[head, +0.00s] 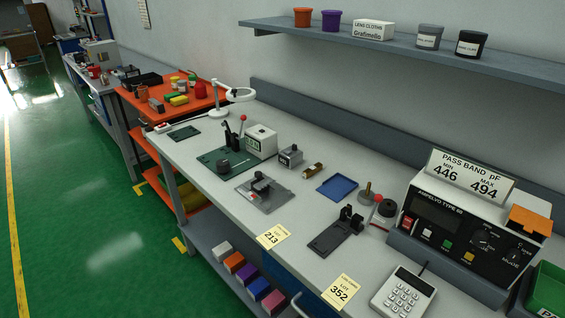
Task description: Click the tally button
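A small grey box (290,155) with a dark front and a small knob on top stands mid-bench; it looks like a tally counter, but its button is too small to make out clearly. To its left is a larger pale box (261,141) with a label on its front. Neither of my grippers is in the head view, and nothing touches the grey box.
A brown cylinder (314,171) and blue tray (337,187) lie right of the grey box. A grey fixture plate (270,201) is in front. The meter (454,229), calculator (403,292) and red-knobbed lever (378,198) stand right. A shelf (400,45) overhangs the back.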

